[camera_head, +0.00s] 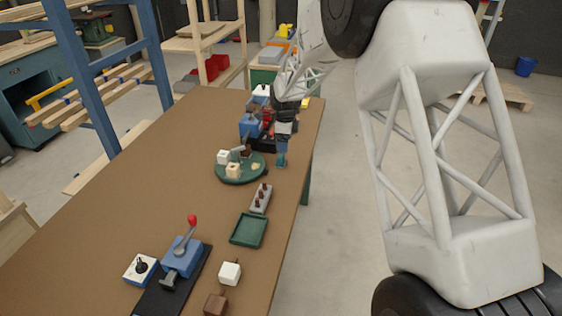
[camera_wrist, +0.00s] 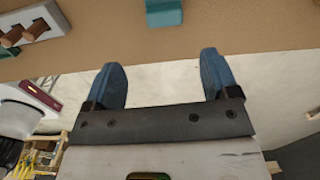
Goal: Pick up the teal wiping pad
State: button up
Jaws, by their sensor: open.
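The teal wiping pad (camera_wrist: 163,12) lies on the brown table near its edge, cut off by the top of the wrist view. In the head view, a small teal-blue patch (camera_head: 281,161) shows at the tip of my arm near the table's right edge; I cannot tell pad from fingers there. My gripper (camera_wrist: 162,68) is open, with two blue fingers apart and nothing between them. In the wrist view the pad is beyond the fingertips, roughly in line with the gap. The gripper's height above the table is unclear.
A grey block with brown pegs (camera_head: 261,198) and a green tray (camera_head: 248,230) stand nearer the camera. A round green board (camera_head: 228,178) with small blocks is left of my gripper. Blue and red items (camera_head: 250,125) stand behind it. The table's right edge (camera_head: 304,185) is close.

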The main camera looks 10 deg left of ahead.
aim_at(281, 155)
jog(key=shift+w+a+f+m, duration=0.15)
jog(key=shift+w+a+f, duration=0.05)
jog(key=shift+a+f, duration=0.3)
jog(key=shift+w+a+f+m, duration=0.15)
jog(key=shift+a+f, duration=0.25)
jog(key=shift+f, duration=0.05)
jog(key=shift+f, duration=1.3)
jog(key=shift+d+f, duration=0.1)
jog(key=shift+f, duration=2.5)
jog(key=c, duration=1)
jog(key=shift+r, duration=0.1)
